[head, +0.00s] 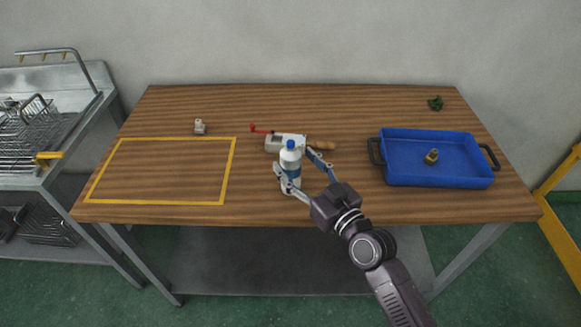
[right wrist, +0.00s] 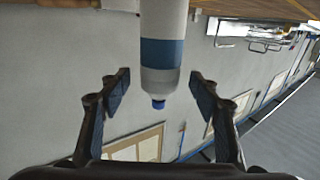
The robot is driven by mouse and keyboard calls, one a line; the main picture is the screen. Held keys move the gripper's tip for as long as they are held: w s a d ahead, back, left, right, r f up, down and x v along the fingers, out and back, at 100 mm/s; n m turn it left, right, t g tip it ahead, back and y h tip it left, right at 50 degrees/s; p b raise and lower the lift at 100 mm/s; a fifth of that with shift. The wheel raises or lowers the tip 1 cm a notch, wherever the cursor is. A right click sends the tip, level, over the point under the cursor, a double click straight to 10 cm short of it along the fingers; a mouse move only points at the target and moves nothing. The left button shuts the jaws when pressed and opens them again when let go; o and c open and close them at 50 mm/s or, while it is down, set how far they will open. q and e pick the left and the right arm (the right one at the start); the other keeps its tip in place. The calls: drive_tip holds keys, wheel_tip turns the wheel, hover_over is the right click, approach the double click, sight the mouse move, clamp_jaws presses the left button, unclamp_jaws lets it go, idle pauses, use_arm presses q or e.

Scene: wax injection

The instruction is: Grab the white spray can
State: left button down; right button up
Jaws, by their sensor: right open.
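The white spray can (head: 290,160) has a blue cap and a blue band and stands upright near the front middle of the wooden table. My right gripper (head: 294,161) is open, with one finger on each side of the can. The can (right wrist: 162,25) also shows in the right wrist view, upside down, with its cap toward the gripper's base. There the open right gripper (right wrist: 159,77) has gaps between both fingers and the can. My left gripper is in neither view.
A grey-white tool with a red tip and wooden handle (head: 322,145) lies just behind the can. A blue tray (head: 440,180) holding a small brass part (head: 432,156) is at right. A small pale part (head: 199,127) and a yellow outlined area (head: 150,203) are at left.

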drive_tip(key=x, duration=0.2)
drive_tip(key=shift+w+a, duration=0.2)
drive_tip(key=shift+w, duration=0.1)
drive_tip(key=shift+w+a, duration=0.1)
drive_tip(key=shift+w, duration=0.1)
drive_tip(key=c, duration=1.3)
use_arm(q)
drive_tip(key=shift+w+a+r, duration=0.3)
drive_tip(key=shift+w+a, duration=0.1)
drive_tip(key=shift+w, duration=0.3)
use_arm(e)
drive_tip(key=shift+c, duration=0.4)
